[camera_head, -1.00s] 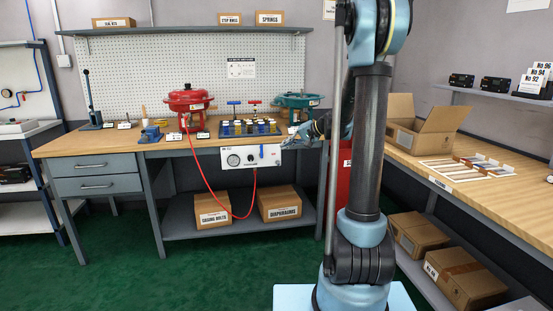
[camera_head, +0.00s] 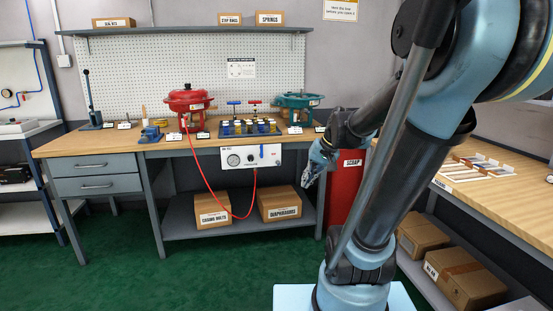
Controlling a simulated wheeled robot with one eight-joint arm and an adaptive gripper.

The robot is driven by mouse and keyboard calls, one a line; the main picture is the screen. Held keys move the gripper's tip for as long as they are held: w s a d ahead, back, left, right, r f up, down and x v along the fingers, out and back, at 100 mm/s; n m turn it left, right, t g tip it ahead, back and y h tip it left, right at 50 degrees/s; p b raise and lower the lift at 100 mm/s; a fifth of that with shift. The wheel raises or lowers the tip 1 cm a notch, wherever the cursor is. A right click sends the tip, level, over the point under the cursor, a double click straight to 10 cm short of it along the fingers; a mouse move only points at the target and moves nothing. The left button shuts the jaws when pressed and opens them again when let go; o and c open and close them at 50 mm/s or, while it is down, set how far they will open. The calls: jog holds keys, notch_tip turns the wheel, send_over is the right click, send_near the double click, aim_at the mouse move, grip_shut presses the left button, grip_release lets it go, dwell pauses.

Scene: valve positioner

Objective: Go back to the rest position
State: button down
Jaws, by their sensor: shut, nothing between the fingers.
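My gripper (camera_head: 309,178) is in the head view, right of the middle. It is shut and empty, with its fingers pointing down. It hangs in the air near the front right corner of the workbench (camera_head: 100,142), with the red scrap bin (camera_head: 345,185) behind and to its right. My arm rises from my base and leans to the right, its upper links filling the upper right of the view. It hides part of the right-hand table and whatever stands behind it.
On the workbench stand a red actuator (camera_head: 188,103), a teal actuator (camera_head: 298,104), a tray of small parts (camera_head: 248,128) and a blue vise (camera_head: 150,134). A white panel (camera_head: 236,158) with a gauge hangs at the front edge, with a red hose (camera_head: 206,184). The green floor is clear at left.

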jog(key=s+d+f+h, duration=0.1)
jog(key=s+d+f, duration=0.1)
jog(key=s, duration=0.3)
jog(key=s+d+f+h, duration=0.2)
jog(key=s+d+f, duration=0.1)
jog(key=s, duration=0.3)
jog(key=s+d+f+n+g+h, duration=0.1)
jog(key=s+d+f, duration=0.2)
jog(key=s, duration=0.2)
jog(key=shift+s+f, duration=0.15)
jog(key=shift+f, duration=0.15)
jog(key=shift+d, duration=0.1)
jog(key=shift+w+f, duration=0.2)
jog(key=shift+w, duration=0.3)
